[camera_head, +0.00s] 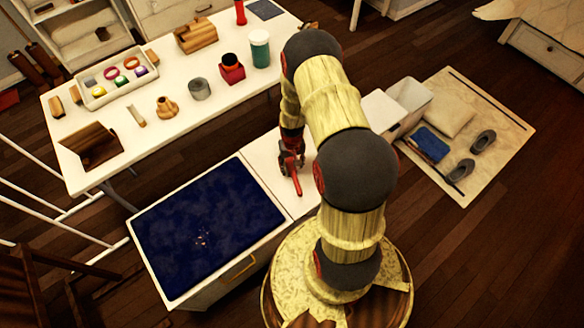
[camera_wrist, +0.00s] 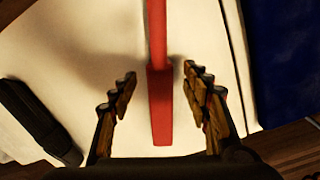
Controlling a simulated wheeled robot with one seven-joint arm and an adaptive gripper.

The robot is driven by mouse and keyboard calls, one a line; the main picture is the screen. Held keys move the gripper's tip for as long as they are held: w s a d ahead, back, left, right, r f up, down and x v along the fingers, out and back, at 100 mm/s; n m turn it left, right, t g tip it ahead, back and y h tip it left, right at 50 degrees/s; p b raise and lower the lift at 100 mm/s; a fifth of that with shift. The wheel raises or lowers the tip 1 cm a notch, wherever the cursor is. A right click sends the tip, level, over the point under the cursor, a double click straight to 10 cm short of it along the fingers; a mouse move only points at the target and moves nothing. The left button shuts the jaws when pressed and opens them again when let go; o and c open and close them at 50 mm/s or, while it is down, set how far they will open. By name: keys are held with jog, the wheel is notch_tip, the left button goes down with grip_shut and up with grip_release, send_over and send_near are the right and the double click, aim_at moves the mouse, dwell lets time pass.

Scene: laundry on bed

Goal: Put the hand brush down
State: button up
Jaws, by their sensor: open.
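A red bar (camera_wrist: 160,105), which looks like the hand brush's handle, lies on or just above a white surface (camera_wrist: 90,60) in the wrist view. Its far end runs out of the top of the picture, and I see no bristles. My gripper (camera_wrist: 159,76) is open, with one finger on each side of the bar and a gap on both sides. In the head view my gripper (camera_head: 291,160) points down over the white top (camera_head: 268,162) beside the dark blue panel. A red end (camera_head: 297,186) shows below it. My arm hides part of this area.
The dark blue panel (camera_head: 207,228) lies left of the white top. A white table (camera_head: 140,160) behind holds a tray (camera_head: 85,101), a green jar (camera_head: 260,50) and blocks. A white bin (camera_head: 408,95) and a mat (camera_head: 500,110) with shoes are right. A dark object (camera_wrist: 35,120) lies left in the wrist view.

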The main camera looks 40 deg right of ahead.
notch_tip(320, 180, up, 9)
jog(key=p, duration=0.3)
notch_tip(320, 180, up, 12)
jog(key=n+t, duration=0.1)
send_over(292, 169)
jog(key=w+a, duration=0.2)
jog(key=w, duration=0.2)
jog(key=a+r+n+t, duration=0.1)
jog(key=a+r, duration=0.3)
jog(key=r, duration=0.5)
jog(key=a+r+t, duration=0.1)
jog(key=a+r, duration=0.2)
jog(key=r, duration=0.5)
jog(key=s+a+r+n+t, duration=0.1)
jog(key=s+a+r, duration=0.5)
jog(key=s+r, duration=0.3)
jog(key=s+a+r+n+t, duration=0.1)
jog(key=s+a+r+n, duration=0.1)
jog(key=s+a+r, duration=0.4)
jog(key=s+r, duration=0.3)
jog(key=shift+s+t, duration=0.2)
jog(key=shift+t, duration=0.1)
jog(key=shift+o, duration=0.4)
jog(key=shift+a, duration=0.1)
